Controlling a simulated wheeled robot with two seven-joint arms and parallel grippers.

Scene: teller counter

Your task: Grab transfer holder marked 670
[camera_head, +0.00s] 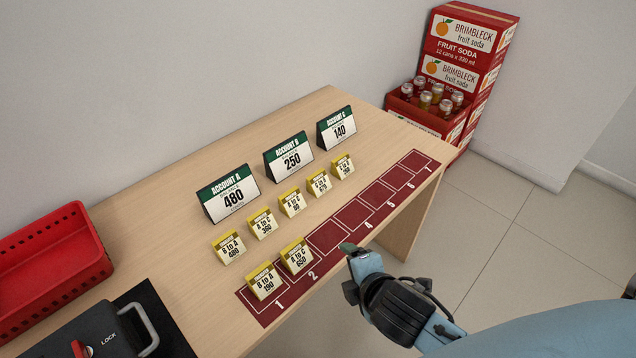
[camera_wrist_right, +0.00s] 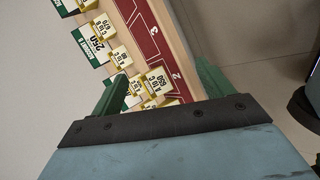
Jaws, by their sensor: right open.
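The transfer holders are small yellow-and-white tents. The one that seems to read 670 (camera_head: 318,184) stands in the row behind the red mat, second from the right end; its small print is hard to read. It also shows near the top of the right wrist view (camera_wrist_right: 104,26). My right gripper (camera_head: 352,249) is open and empty over the front edge of the counter, in front of the mat and apart from the holders. In the right wrist view its green fingers (camera_wrist_right: 158,90) are spread wide. My left gripper is not in view.
Other holders stand in the same row, and two holders, 190 (camera_head: 264,282) and 650 (camera_head: 297,257), stand on the numbered red mat (camera_head: 328,237). Account signs (camera_head: 289,158) stand behind. A red basket (camera_head: 50,268) and a black case (camera_head: 100,330) are at left. The mat's right part is clear.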

